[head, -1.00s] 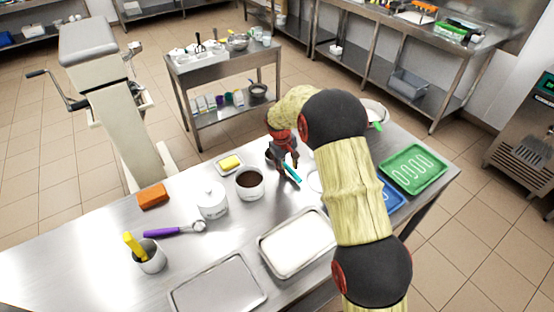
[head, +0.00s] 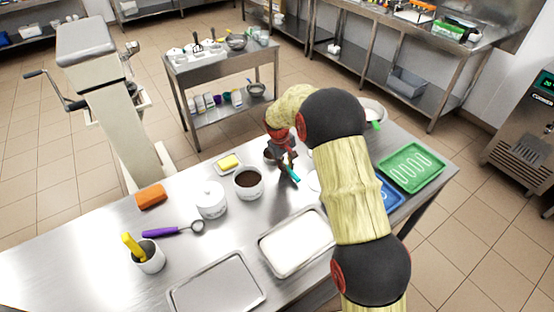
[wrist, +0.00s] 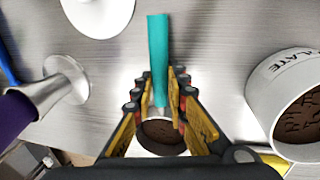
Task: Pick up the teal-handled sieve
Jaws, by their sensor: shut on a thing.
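The teal-handled sieve (wrist: 158,60) shows in the wrist view with its teal handle between my fingers, pointing up the picture. My gripper (wrist: 160,98) is shut on the handle near its metal end. Below, between the fingers, a round brown-filled shape shows; I cannot tell whether it is the sieve's bowl or a container under it. In the head view my gripper (head: 282,160) is low over the steel table, and the teal handle (head: 293,174) sticks out to its lower right. The rest of the sieve is mostly hidden by my gripper there.
A chocolate container (wrist: 297,95) stands close at the right in the wrist view. A purple-handled tool (wrist: 65,82) and a white round thing (wrist: 98,12) are at the left and top. A white tray (head: 293,243), lidded pot (head: 210,203) and green tray (head: 412,168) stand on the table.

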